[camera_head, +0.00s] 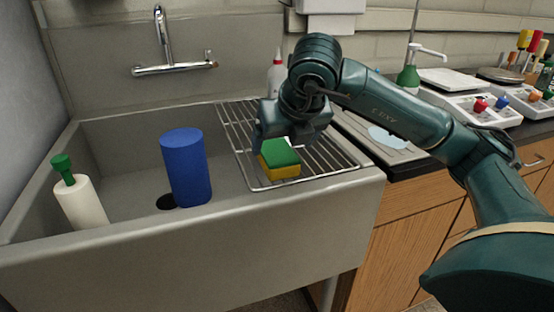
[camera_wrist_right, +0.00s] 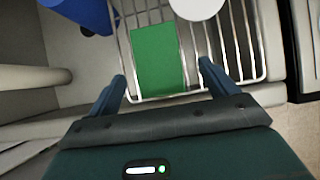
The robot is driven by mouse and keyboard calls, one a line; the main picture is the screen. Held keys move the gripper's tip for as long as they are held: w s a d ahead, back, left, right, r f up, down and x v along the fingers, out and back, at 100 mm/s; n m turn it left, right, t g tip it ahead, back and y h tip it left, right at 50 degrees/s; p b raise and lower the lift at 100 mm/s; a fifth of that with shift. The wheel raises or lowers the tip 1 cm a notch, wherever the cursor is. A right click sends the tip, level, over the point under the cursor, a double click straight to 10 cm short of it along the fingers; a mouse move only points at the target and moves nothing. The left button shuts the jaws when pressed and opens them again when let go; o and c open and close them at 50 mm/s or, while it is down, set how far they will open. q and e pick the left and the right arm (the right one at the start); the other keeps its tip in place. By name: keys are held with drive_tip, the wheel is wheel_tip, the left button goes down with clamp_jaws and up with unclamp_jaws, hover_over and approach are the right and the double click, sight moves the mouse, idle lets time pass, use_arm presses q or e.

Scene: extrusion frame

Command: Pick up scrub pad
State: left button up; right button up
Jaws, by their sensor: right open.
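The scrub pad (camera_head: 280,158) has a green top and a yellow lower layer. It lies on the wire rack over the right part of the sink. In the right wrist view its green face (camera_wrist_right: 158,60) shows just beyond and between the fingers. My right gripper (camera_head: 285,140) is above the pad, its fingers pointing down. The wrist view shows the right gripper (camera_wrist_right: 161,75) open, with a finger toward each side of the pad and nothing held. In the head view the gripper partly hides the pad. My left gripper is not in view.
The wire rack (camera_head: 322,172) spans the right of the grey sink (camera_head: 200,245). A blue cylinder (camera_head: 186,167) and a white bottle with a green top (camera_head: 80,197) stand in the basin. A white bottle with a red tip (camera_head: 276,75) stands behind the rack. The faucet (camera_head: 172,67) is at the back wall.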

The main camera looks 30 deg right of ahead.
sight(278, 151)
drive_tip(key=shift+x, duration=2.75)
drive_tip(key=shift+w+a, duration=0.1)
drive_tip(key=shift+a, duration=0.05)
drive_tip(key=shift+c, duration=0.5)
drive_tip(key=shift+r, duration=0.1)
drive_tip(key=c, duration=1)
drive_tip(key=shift+o, duration=0.2)
